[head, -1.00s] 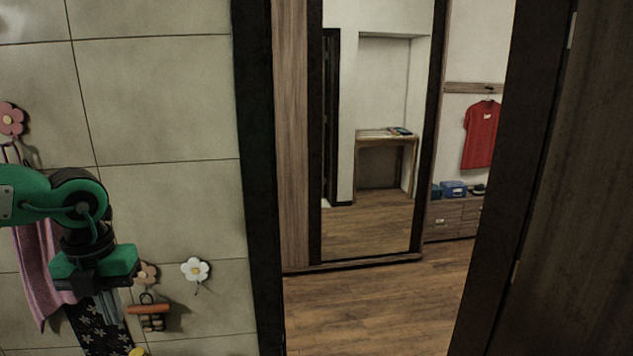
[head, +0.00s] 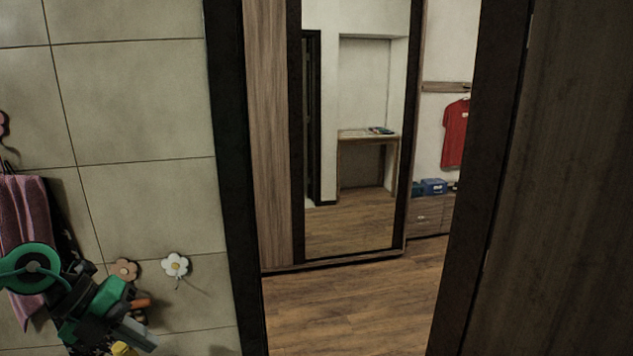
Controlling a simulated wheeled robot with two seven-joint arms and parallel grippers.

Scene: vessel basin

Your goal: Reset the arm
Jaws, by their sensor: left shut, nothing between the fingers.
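My left gripper (head: 136,338) is at the lower left of the head view, on its green and black arm. It points down and to the right in front of the tiled wall. Its fingers are together with nothing between them. It partly hides a small orange-handled item (head: 141,303) hanging on the wall; whether they touch I cannot tell. My right gripper is not in view.
A pink towel (head: 27,215) hangs behind my left arm. White (head: 175,265) and brown (head: 124,269) flower hooks are on the wall. A dark door frame (head: 232,180) borders an open doorway with clear wooden floor (head: 345,310). A dark door (head: 560,180) stands at the right.

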